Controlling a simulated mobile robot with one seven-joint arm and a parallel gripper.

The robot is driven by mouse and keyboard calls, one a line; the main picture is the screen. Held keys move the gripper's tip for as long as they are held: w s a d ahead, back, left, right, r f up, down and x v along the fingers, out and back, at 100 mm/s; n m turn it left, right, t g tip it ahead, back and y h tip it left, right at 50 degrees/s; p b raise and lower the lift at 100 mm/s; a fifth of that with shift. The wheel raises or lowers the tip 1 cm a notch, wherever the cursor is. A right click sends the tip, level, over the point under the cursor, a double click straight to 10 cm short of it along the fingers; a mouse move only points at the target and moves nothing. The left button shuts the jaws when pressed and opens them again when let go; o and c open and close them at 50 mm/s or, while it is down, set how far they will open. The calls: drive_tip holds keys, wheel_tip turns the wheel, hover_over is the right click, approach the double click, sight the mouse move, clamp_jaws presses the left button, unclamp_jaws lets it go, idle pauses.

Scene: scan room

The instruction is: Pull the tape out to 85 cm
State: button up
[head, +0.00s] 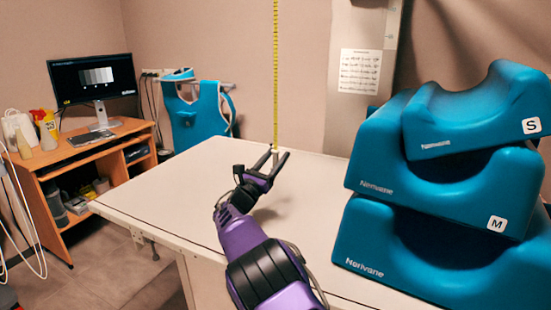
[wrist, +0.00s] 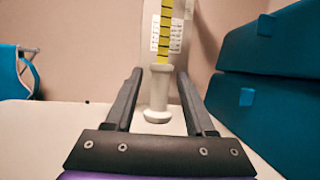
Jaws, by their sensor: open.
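The yellow measuring tape (head: 276,75) hangs straight down from above the top of the head view. In the wrist view the tape (wrist: 164,44) ends at a pale, spool-shaped handle (wrist: 159,95) with a flared top and base. My gripper (head: 279,153) is open over the table, at the tape's lower end. In the wrist view its two dark fingers (wrist: 159,73) stand left and right of the handle, with gaps showing on both sides. The handle is small and partly hidden by the fingers in the head view. The tape's upper end is out of view.
The white table (head: 180,195) is mostly clear on the left. Stacked blue cushions (head: 430,195) stand close on the right. A printed sheet (head: 360,71) is on the panel behind. A blue apron (head: 197,115) and a desk with a monitor (head: 93,80) stand further back left.

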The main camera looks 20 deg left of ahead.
drive_tip(key=v, duration=0.7)
drive_tip(key=shift+s+p, duration=0.25)
drive_tip(key=shift+p, duration=0.05)
drive_tip(key=shift+d, duration=0.1)
